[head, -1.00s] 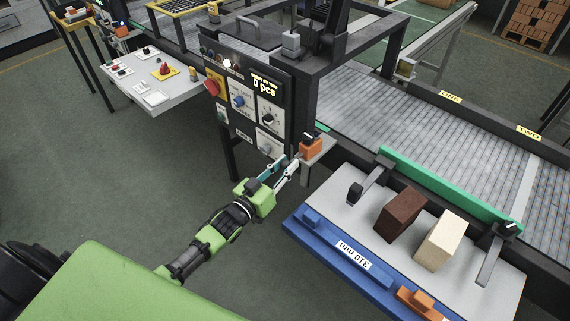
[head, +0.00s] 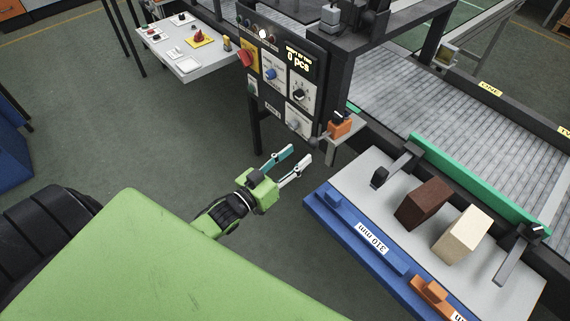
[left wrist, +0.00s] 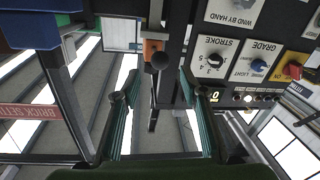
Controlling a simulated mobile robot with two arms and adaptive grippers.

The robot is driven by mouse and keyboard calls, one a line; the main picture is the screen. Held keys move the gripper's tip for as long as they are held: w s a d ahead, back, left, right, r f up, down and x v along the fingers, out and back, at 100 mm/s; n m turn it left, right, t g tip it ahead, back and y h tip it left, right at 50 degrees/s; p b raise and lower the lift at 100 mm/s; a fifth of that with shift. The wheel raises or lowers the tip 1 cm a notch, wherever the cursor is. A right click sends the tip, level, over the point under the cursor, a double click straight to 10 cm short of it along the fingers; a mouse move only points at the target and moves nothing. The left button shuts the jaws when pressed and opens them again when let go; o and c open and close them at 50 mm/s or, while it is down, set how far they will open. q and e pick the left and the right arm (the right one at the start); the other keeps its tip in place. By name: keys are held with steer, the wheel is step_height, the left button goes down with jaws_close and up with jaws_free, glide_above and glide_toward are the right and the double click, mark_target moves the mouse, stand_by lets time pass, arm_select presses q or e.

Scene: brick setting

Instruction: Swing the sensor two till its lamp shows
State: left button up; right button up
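An orange sensor block (head: 340,126) with a dark top sits on a grey bracket (head: 346,143) at the right edge of the control panel. A dark round knob (head: 315,141) shows beside it. In the left wrist view the orange block (left wrist: 152,48) is upper centre, with a dark round knob (left wrist: 160,61) in front. I cannot make out a lit lamp on the sensor. My left gripper (head: 300,151) is open and empty, below and left of the sensor, apart from it. Its fingers (left wrist: 160,95) stand wide on either side in the left wrist view. My right gripper is not in view.
The control panel (head: 272,92) has knobs, a red switch (head: 247,57), a "0 pcs" display (head: 299,62) and one white-lit lamp (head: 263,33). A gauge table (head: 365,178) with a brown and a cream brick stands right. A roller conveyor (head: 430,120) lies behind.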

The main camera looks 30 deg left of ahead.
arm_select(q)
steer(key=shift+v, duration=2.05)
steer(key=shift+f, duration=0.1)
steer(key=s+a+f+g+y, duration=0.1)
steer(key=s+f+g, duration=0.3)
steer(key=f, duration=0.7)
steer(key=s+f+g+y, duration=0.2)
steer(key=s+f, duration=0.4)
steer(key=f, duration=0.4)
steer(key=s+a+f+g+y, duration=0.15)
steer(key=s+f, duration=0.35)
steer(key=f, duration=0.6)
steer(key=s+d+f+g, duration=0.1)
steer(key=s+f+g, duration=0.2)
steer(key=s, duration=0.5)
steer(key=s+d+f+m+g, duration=0.1)
steer(key=s+d+f+g, duration=0.1)
steer(key=s+f, duration=0.4)
steer(key=s+d+f+m+g, duration=0.1)
steer(key=s+f+g, duration=0.3)
steer(key=s, duration=0.8)
steer(key=shift+d+f, duration=0.65)
steer(key=shift+d, duration=0.1)
